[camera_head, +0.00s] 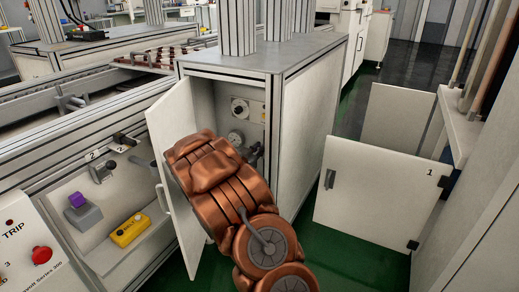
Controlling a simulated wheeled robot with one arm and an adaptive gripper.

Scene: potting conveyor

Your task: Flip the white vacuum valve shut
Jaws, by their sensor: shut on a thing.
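I cannot make out the white vacuum valve. An open cabinet (330,110) at the centre has a grey inner panel with a round black-knobbed dial (240,109), a round gauge-like part (236,138) and dark pipe-like fittings (255,152). My copper-coloured arm rises from the bottom and reaches to the cabinet opening, covering its lower part. I cannot make out my gripper's fingers; the arm hides that area. Whether the dark fittings include part of my gripper is too small to tell.
The cabinet's open door (172,180) stands just left of my arm. A white door marked 1 (372,205) stands at right. The conveyor at left has a purple-topped switch (78,201), a yellow box (131,230) and a red TRIP button (41,255). Green floor lies between.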

